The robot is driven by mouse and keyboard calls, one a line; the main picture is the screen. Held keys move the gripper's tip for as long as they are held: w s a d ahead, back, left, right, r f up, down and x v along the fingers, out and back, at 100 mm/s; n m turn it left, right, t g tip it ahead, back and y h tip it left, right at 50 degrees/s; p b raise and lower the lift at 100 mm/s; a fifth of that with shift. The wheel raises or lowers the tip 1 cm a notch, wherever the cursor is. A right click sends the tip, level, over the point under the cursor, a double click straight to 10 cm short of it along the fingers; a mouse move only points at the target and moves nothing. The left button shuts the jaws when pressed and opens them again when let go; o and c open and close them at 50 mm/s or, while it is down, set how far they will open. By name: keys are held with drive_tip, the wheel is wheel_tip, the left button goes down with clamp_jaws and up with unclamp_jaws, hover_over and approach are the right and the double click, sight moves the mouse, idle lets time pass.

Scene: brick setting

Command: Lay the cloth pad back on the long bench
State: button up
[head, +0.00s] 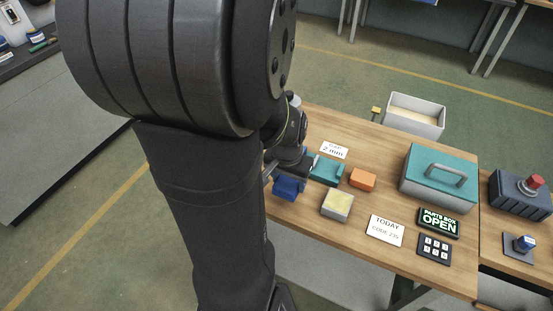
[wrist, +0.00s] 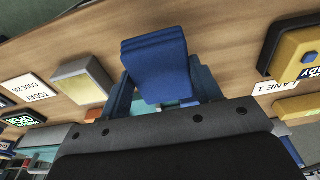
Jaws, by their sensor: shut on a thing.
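The cloth pad (wrist: 156,65) is a blue, folded, layered piece in the middle of the wrist view. My gripper (wrist: 163,88) is shut on it, with a finger on either side. In the head view the blue pad (head: 286,188) shows at the left part of the long wooden bench (head: 385,265), partly hidden by my arm. My gripper (head: 289,171) is over the bench there. I cannot tell whether the pad touches the bench top.
Close right of the pad are a teal fixture (head: 326,171), an orange block (head: 363,180) and a grey block with a yellow top (head: 338,205). A teal-lidded box (head: 425,185), open sign (head: 439,222), keypad (head: 434,248) and white bin (head: 416,124) stand farther right.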

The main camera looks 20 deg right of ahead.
sight(288, 188)
drive_tip(key=shift+f, duration=2)
drive_tip(key=shift+f, duration=0.15)
drive_tip(key=o, duration=0.9)
drive_tip(key=shift+o, duration=0.2)
drive_tip(key=r, duration=0.8)
drive_tip(key=s+a+r, duration=0.1)
drive_tip(key=r, duration=0.3)
drive_tip(key=shift+r, duration=0.1)
